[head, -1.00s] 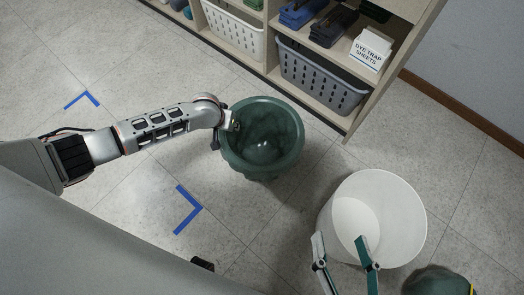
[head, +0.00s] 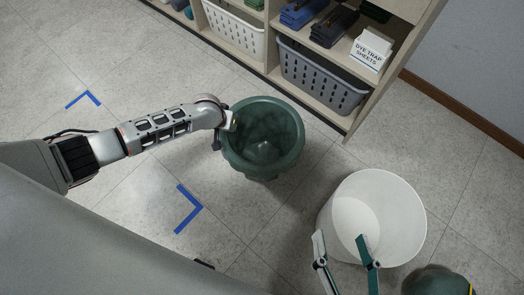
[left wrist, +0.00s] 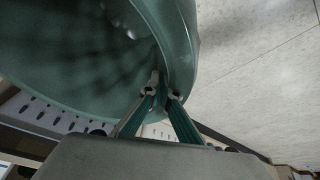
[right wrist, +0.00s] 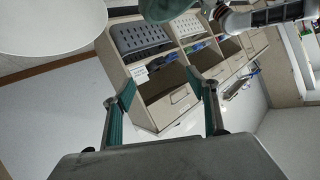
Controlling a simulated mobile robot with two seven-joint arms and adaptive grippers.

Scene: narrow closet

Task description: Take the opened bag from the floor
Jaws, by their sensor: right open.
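The opened bag (head: 285,165) is a dark green, round-mouthed container, its opening facing up, in the middle of the head view. My left gripper (head: 232,122) is at its left rim. In the left wrist view the fingers (left wrist: 163,93) are closed about the bag's rim (left wrist: 178,55), one on each side. I cannot tell whether its base touches the floor. My right gripper (head: 343,240) is open and empty, in front of the white bucket (head: 405,215). The right wrist view shows its fingers (right wrist: 165,85) spread apart, with part of the bag (right wrist: 165,8) at the top.
The white bucket stands right of the bag. A dark green rounded object (head: 435,281) with a yellow stripe lies at bottom right. A shelf (head: 352,118) with a grey basket (head: 315,82) and a white basket (head: 232,35) stands behind. Blue tape (head: 190,208) marks clear floor at left.

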